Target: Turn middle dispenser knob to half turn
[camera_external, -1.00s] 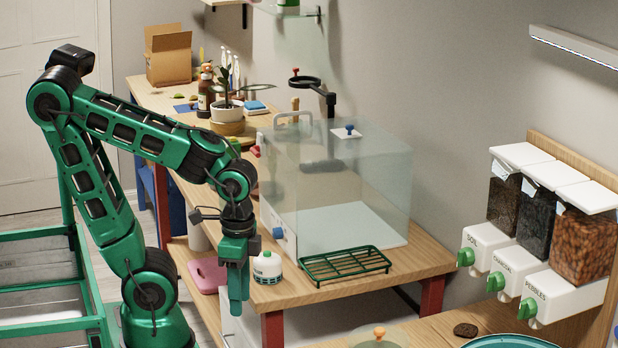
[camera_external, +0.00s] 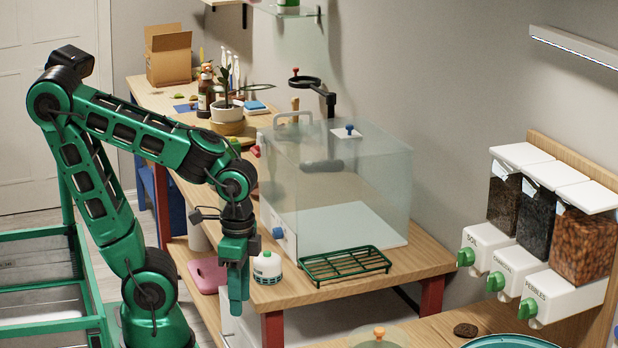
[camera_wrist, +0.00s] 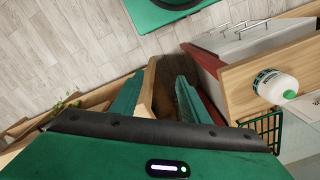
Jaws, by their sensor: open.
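Three dispensers hang on a wooden board at the right in the external view, labelled soil, charcoal and pebbles. The middle dispenser (camera_external: 515,268) holds dark charcoal and has a green knob (camera_external: 495,281) on its white front. The soil knob (camera_external: 465,257) is up and left of it, the pebbles knob (camera_external: 527,308) down and right. My gripper (camera_external: 238,298) points down at the front of the bench, far left of the dispensers. In the wrist view my gripper (camera_wrist: 160,95) is open, its two green fingers apart with nothing between them. No dispenser shows there.
A clear glass case (camera_external: 340,190) stands on the wooden bench, with a green wire rack (camera_external: 345,265) before it. A white bottle with a green cap (camera_external: 267,268) is close to my gripper. A lower counter (camera_external: 440,330) lies beneath the dispensers, holding a teal-rimmed dish (camera_external: 510,341).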

